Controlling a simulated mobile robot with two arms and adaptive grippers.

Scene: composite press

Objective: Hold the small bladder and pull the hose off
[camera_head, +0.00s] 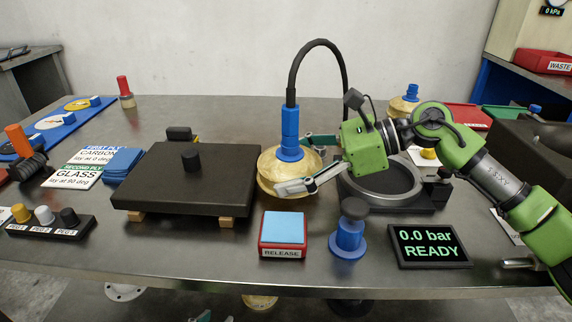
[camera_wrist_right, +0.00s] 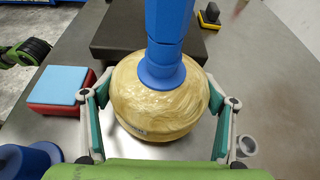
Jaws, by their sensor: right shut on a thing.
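The small bladder (camera_head: 270,174) is a round, tan, glossy body with a blue neck collar, standing upright on the table right of the dark plate. The hose's blue end (camera_head: 290,125) sits upright on the collar; its black tube (camera_head: 318,42) arches up and down behind my right gripper. My right gripper (camera_head: 297,165) is shut around the bladder's body, one finger on each side. The wrist view shows the bladder (camera_wrist_right: 160,105) between the fingers, with the blue hose end (camera_wrist_right: 168,25) on top.
A dark plate (camera_head: 185,185) on wooden blocks stands left of the bladder. A red and blue release button (camera_head: 283,229), a blue knobbed stand (camera_head: 350,235) and a display (camera_head: 428,246) stand in front. A grey ring fixture (camera_head: 385,208) is to the right. Another blue-necked bladder (camera_head: 403,107) stands behind.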

